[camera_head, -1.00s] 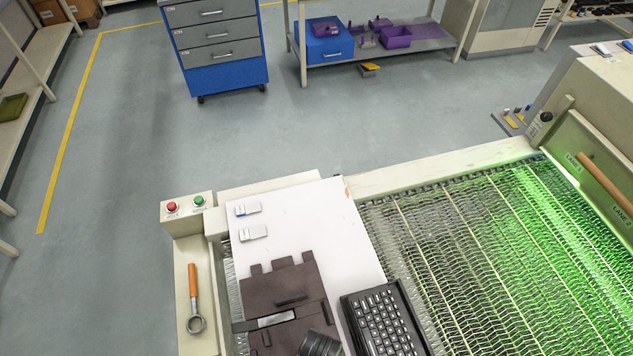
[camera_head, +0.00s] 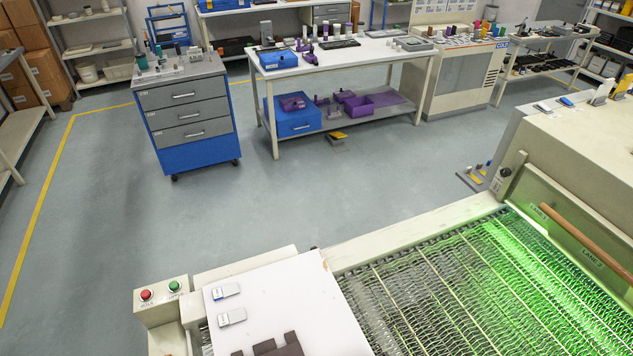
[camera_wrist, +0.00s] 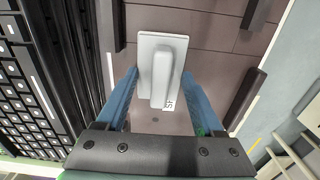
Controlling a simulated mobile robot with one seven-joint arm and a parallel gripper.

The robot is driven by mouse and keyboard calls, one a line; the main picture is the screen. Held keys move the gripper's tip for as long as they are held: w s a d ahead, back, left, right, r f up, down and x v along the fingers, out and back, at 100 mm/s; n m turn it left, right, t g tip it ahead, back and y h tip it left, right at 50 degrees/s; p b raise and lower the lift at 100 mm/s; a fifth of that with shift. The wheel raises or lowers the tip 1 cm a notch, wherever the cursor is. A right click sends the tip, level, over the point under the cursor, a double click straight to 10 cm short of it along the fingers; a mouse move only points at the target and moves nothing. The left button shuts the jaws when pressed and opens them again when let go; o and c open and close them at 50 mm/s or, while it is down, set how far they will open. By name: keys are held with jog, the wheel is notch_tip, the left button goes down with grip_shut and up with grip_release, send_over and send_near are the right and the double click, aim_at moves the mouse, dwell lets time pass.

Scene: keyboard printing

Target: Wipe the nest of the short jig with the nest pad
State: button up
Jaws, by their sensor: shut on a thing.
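My gripper (camera_wrist: 158,78) shows in the wrist view, its two blue fingers shut on a light grey pad (camera_wrist: 162,50) with a raised grip and a label reading "SH"; I take it for the nest pad. The pad is over the brown jig (camera_wrist: 200,20), which has dark raised blocks at its sides. I cannot tell whether the pad touches the jig's surface. In the head view only the top edge of the jig (camera_head: 277,346) shows at the bottom of the picture, and my gripper is out of sight there.
A black keyboard (camera_wrist: 25,90) lies close left of the jig in the wrist view. In the head view, two small grey pieces lie on the white board (camera_head: 285,300). A wire-mesh conveyor (camera_head: 430,290) lies right, a button box (camera_head: 160,300) left. Open floor lies behind.

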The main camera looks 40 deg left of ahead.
notch_tip(320, 180, up, 7)
jog(key=p, duration=0.5)
jog(key=shift+r+p, duration=0.15)
jog(key=shift+p, duration=0.25)
jog(key=shift+a, duration=0.1)
dwell(0.3)
